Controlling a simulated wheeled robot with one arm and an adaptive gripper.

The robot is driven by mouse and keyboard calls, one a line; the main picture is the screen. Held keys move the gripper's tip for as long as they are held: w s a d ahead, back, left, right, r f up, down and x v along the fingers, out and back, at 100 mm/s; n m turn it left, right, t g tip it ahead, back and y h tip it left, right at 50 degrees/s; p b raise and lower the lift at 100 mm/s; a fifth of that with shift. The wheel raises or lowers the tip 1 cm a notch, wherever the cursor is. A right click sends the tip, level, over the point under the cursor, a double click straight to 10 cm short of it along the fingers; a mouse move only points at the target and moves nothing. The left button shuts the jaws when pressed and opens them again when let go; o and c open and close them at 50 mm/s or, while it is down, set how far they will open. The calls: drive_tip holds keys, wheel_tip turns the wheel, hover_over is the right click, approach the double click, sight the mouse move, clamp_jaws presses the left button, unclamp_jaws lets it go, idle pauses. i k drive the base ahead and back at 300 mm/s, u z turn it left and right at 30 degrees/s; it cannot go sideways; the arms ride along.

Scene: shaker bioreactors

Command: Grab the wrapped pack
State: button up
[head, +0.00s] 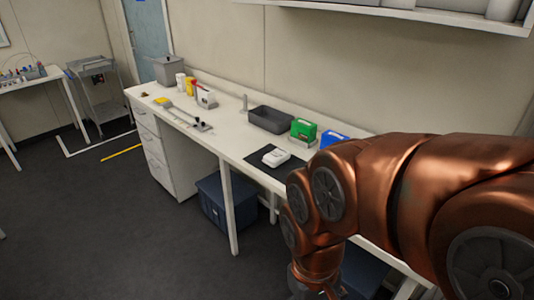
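A small white item (276,157), which looks like the wrapped pack, lies on a black mat (262,165) on the long white bench. Its wrapping is too small to make out. My copper-coloured arm crosses the right side of the head view, to the right of the mat, and bends down out of the bottom edge.
On the bench (228,145), a dark grey tray (270,120), a green box (303,130) and a blue box (333,138) stand behind the mat. Blue bins (220,203) sit underneath. A wall shelf (420,14) overhangs the right.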

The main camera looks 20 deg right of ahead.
sight(278, 156)
drive_tip(key=z, duration=0.05)
drive_tip(key=k, duration=0.4)
drive_tip(key=u, duration=0.75)
drive_tip(key=i, duration=1.25)
